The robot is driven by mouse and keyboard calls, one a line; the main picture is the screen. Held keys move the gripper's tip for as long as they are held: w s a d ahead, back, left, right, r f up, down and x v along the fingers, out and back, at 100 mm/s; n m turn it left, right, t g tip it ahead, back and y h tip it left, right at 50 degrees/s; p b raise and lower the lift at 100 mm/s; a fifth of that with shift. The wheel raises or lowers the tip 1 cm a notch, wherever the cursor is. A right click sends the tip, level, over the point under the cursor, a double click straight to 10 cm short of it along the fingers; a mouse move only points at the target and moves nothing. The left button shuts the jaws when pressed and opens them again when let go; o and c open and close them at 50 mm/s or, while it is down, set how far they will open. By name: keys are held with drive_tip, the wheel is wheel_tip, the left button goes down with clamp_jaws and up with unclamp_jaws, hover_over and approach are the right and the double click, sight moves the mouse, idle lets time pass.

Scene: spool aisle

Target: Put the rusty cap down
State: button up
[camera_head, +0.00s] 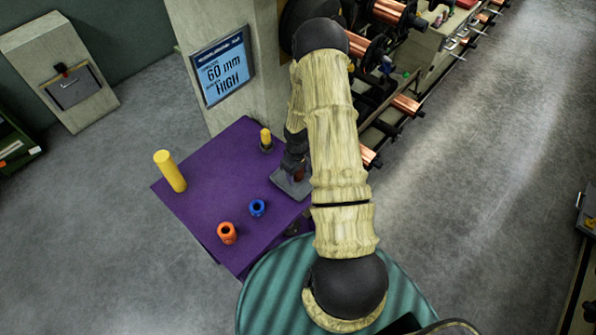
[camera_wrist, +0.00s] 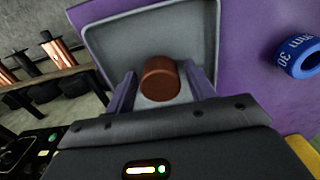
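The rusty cap (camera_wrist: 161,79) is a short brown-red cylinder, seen in the wrist view over a grey square tray (camera_wrist: 205,35). In the head view the cap (camera_head: 298,175) is a small reddish patch under my wrist, at the tray (camera_head: 291,188) on the purple table's right side. My gripper (camera_wrist: 161,88) points down at the tray with one finger on each side of the cap. Narrow gaps show between cap and fingers, so the gripper looks slightly open. The cap's underside is hidden, and I cannot tell its contact with the tray.
The purple table (camera_head: 215,185) also holds a tall yellow cylinder (camera_head: 170,171), an orange ring (camera_head: 227,233), a blue ring (camera_head: 257,208) and a small yellow peg in a dark base (camera_head: 266,140). A pillar with a sign (camera_head: 222,68) stands behind. Copper spool racks (camera_head: 390,60) stand to the right.

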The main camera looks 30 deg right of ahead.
drive_tip(key=shift+r, duration=0.2)
wheel_tip(320, 180, up, 12)
drive_tip(key=b, duration=0.2)
idle(0.5)
drive_tip(key=shift+f, duration=0.1)
idle(0.3)
drive_tip(key=s+a+r+m+t, duration=0.2)
drive_tip(key=s+a+r+m, duration=0.2)
drive_tip(key=s+a+r, duration=0.8)
wheel_tip(320, 180, up, 4)
drive_tip(key=shift+s+a+f+t, duration=0.2)
drive_tip(key=shift+a+t, duration=0.1)
drive_tip(key=shift+a, duration=0.45)
